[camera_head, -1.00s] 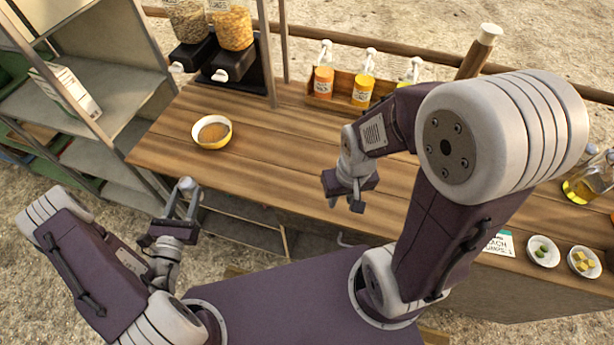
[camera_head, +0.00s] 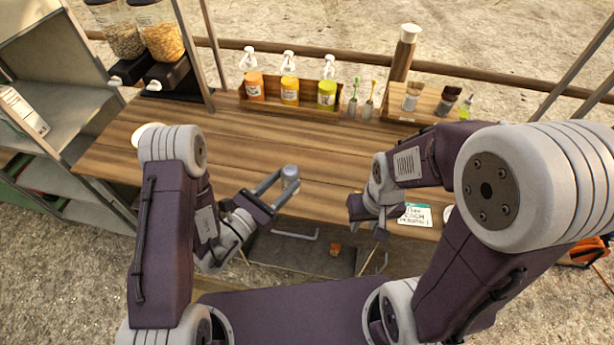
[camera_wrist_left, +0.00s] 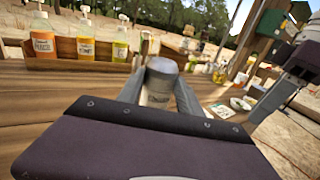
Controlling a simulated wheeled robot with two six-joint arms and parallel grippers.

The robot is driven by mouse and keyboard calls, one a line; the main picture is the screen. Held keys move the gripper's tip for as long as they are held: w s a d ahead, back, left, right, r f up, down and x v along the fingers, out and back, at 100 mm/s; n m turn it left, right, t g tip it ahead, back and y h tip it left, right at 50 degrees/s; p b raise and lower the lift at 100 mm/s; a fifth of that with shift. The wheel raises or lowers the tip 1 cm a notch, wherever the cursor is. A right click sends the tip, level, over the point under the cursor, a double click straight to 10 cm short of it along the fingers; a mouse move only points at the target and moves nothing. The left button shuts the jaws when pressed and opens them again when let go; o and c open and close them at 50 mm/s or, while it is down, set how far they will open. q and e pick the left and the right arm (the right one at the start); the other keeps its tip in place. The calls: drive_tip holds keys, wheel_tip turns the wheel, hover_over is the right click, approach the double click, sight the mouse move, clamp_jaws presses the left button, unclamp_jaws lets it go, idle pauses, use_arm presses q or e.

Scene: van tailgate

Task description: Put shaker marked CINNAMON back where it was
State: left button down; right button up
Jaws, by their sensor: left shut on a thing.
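A small shaker with a grey cap (camera_head: 290,174) is between the fingers of my left gripper (camera_head: 277,186). It stands roughly upright near the counter's front edge, held above it as far as I can tell. In the left wrist view the shaker (camera_wrist_left: 160,82) shows its grey cap and pale body between both fingers; its label cannot be read. My right gripper (camera_head: 366,214) is empty, fingers apart, near the front edge by the price card.
A wooden box (camera_head: 307,106) with several pump bottles stands at the back. Two slim containers (camera_head: 352,106) stand between it and the rack. Cereal dispensers (camera_head: 163,75) are at back left. A price card (camera_head: 414,215) lies at front right. The middle counter (camera_head: 240,150) is clear.

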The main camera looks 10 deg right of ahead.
use_arm(q)
drive_tip(key=f+b, duration=0.1)
drive_tip(key=b, duration=0.2)
drive_tip(key=w+f+b, duration=0.1)
drive_tip(key=b, duration=0.2)
drive_tip(key=shift+w+d+f, duration=0.1)
drive_tip(key=shift+w+d, duration=0.05)
drive_tip(key=shift+w, duration=0.15)
drive_tip(key=w+f+b, duration=0.1)
drive_tip(key=w, duration=0.2)
drive_tip(key=w+a+f+b, duration=0.1)
drive_tip(key=w+f+b, duration=0.1)
drive_tip(key=w, duration=0.1)
drive_tip(key=w+a+f+b, duration=0.1)
drive_tip(key=w, duration=0.2)
drive_tip(key=shift+w+f, duration=0.3)
wheel_tip(320, 180, down, 4)
drive_tip(key=shift+r+b, duration=0.1)
drive_tip(key=shift+b, duration=0.35)
drive_tip(key=shift+f, duration=0.2)
